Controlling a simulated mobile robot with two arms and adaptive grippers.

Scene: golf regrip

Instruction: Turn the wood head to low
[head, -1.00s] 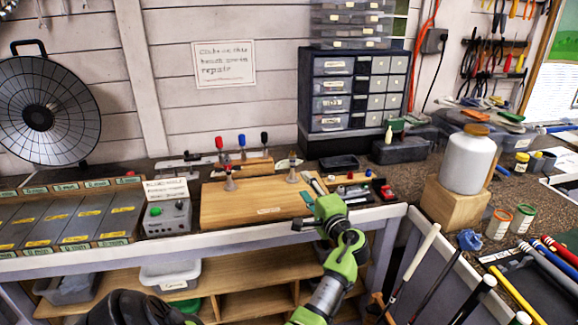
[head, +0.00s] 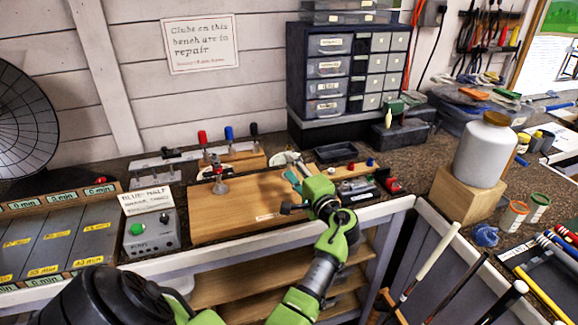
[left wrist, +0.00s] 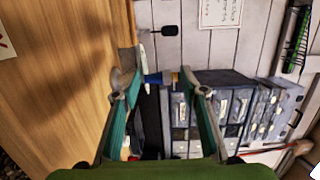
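No part in view is clearly a wood head or a low mark. A grey control box (head: 152,230) with a green button stands left of the board. My left gripper (head: 300,193) is over the board's right end. In the left wrist view its teal fingers (left wrist: 158,88) are apart, with a small blue-and-yellow thing (left wrist: 163,77) showing between them; I cannot tell its depth. My right gripper is not in view.
Red, blue and black handled tools (head: 229,133) stand upright behind the board. A drawer cabinet (head: 347,68) is at the back. A white jar (head: 485,146) stands on a wood block (head: 466,193) at right. Labelled trays (head: 60,240) fill the left.

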